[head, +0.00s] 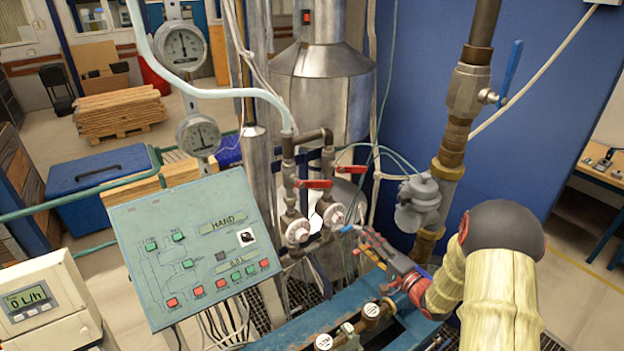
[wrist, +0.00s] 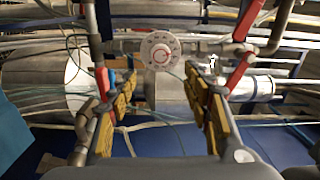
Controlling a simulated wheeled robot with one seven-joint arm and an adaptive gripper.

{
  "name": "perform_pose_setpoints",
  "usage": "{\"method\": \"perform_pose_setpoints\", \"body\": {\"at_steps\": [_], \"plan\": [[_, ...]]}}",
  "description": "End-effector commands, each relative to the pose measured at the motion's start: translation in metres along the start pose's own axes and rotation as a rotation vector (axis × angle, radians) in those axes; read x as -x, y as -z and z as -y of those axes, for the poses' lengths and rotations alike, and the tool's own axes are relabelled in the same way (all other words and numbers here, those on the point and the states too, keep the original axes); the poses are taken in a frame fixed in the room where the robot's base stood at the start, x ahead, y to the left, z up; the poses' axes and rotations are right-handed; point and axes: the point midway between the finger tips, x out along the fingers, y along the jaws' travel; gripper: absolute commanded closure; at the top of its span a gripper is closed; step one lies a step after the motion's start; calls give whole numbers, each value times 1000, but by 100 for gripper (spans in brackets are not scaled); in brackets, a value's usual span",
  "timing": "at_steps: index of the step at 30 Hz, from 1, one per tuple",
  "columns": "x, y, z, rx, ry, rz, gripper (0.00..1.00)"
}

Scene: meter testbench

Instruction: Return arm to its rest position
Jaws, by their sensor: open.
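My arm (head: 497,270), in a cream sleeve with a dark elbow, enters the head view from the lower right. My gripper (head: 357,240) is at its end, just right of two white round dial knobs, the left one (head: 298,231) and the right one (head: 334,214). In the wrist view my gripper (wrist: 158,90) is open, with yellow-padded fingers wide apart and nothing between them. One white dial knob (wrist: 160,51) shows just beyond the gap, apart from the fingers as far as I can tell.
Red valve levers (head: 313,184) sit above the dials. A green control panel (head: 195,248) stands left, with a flow display (head: 30,300) beside it. A brass pipe with a blue-handled valve (head: 468,90) rises close to my arm. A blue bench beam (head: 310,325) runs below.

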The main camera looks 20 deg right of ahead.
Motion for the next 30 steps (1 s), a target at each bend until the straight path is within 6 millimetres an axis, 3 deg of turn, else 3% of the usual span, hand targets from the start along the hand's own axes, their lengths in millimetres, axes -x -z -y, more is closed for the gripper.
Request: {"method": "perform_pose_setpoints", "body": {"at_steps": [5,11,16,23,26,30], "plan": [[-9,2,2,76,-37,-18,51],[-28,9,14,397,-232,-105,51],[-18,1,32,663,-446,-161,51],[37,-43,46,907,-724,-126,51],[72,-76,44,976,-830,-58,51],[130,-133,31,1051,-944,98,51]]}}
